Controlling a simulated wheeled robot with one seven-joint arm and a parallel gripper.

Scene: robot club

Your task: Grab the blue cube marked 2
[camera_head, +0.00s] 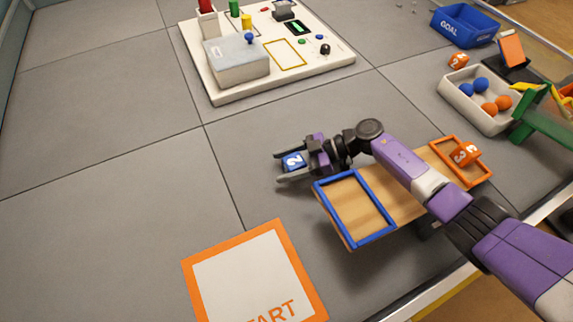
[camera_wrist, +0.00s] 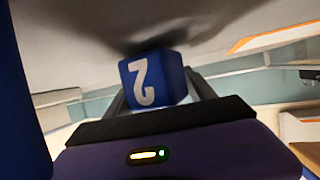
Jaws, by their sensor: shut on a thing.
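The blue cube (camera_head: 293,161) with a white 2 is between the fingers of my gripper (camera_head: 284,166) in the head view. My gripper is shut on it. In the wrist view the blue cube (camera_wrist: 153,82) sits between the two dark fingers, its 2 facing the camera. The cube is over the grey floor mat, just beyond the blue-framed end of a wooden board; whether it touches the mat is hard to tell.
The wooden board (camera_head: 397,195) has a blue frame (camera_head: 353,243) at one end and an orange frame with an orange cube (camera_head: 465,154) at the other. A white panel (camera_head: 225,95) with a grey box stands behind. A ball tray (camera_head: 466,114) and blue GOAL bin (camera_head: 465,27) are at right. Left floor is clear.

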